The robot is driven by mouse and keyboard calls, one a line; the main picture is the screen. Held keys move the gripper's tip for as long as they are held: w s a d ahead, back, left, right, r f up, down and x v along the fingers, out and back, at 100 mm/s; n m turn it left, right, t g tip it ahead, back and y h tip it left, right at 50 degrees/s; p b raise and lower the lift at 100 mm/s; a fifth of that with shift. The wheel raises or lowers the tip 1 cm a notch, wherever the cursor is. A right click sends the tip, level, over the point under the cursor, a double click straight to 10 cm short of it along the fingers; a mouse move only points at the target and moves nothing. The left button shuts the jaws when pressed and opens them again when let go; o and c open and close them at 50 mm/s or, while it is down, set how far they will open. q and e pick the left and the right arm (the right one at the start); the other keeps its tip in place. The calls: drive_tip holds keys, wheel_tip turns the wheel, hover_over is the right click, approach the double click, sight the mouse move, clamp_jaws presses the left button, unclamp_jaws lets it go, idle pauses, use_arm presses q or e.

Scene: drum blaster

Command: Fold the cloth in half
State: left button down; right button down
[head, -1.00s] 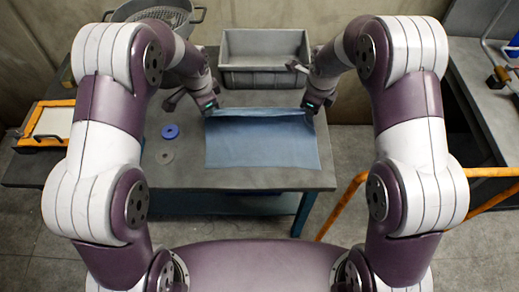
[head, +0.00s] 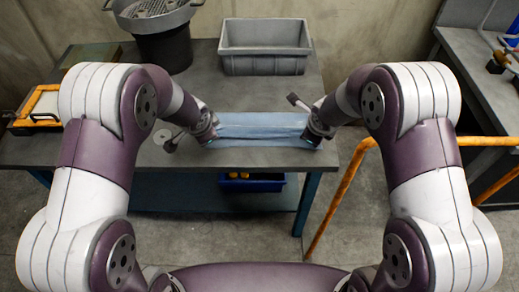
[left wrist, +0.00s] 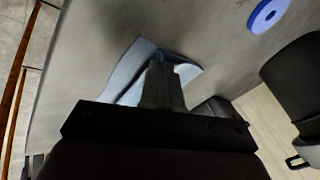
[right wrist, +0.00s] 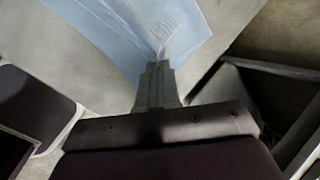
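The light blue cloth (head: 262,130) lies on the grey table, its far part brought over toward the near edge, so it shows as a narrow doubled strip. My left gripper (head: 209,139) is shut on the cloth at its left end; the pinched, raised fabric (left wrist: 127,72) shows in the left wrist view. My right gripper (head: 312,139) is shut on the cloth at its right end; creases run from its fingertips in the right wrist view (right wrist: 155,66). Both grippers are low near the table's front edge. Whether the layers touch fully is hard to tell.
A grey bin (head: 265,66) stands at the back of the table (head: 240,98). A dark round pot (head: 158,45) stands at the back left. The table behind the cloth is clear.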

use_arm(q)
drive_tip(key=shift+w+f, duration=0.4)
drive_tip(key=shift+f, duration=0.05)
use_arm(e)
drive_tip(key=shift+w+f, duration=0.4)
use_arm(q)
drive_tip(key=shift+s+r, duration=0.2)
drive_tip(key=shift+s, duration=0.05)
use_arm(e)
drive_tip(key=shift+s+r, duration=0.15)
drive_tip(key=shift+s, duration=0.1)
use_arm(q)
drive_tip(key=c, duration=1)
unclamp_jaws()
drive_tip(key=shift+w+f, duration=0.1)
use_arm(e)
drive_tip(key=c, duration=1)
unclamp_jaws()
drive_tip(key=shift+w, duration=0.1)
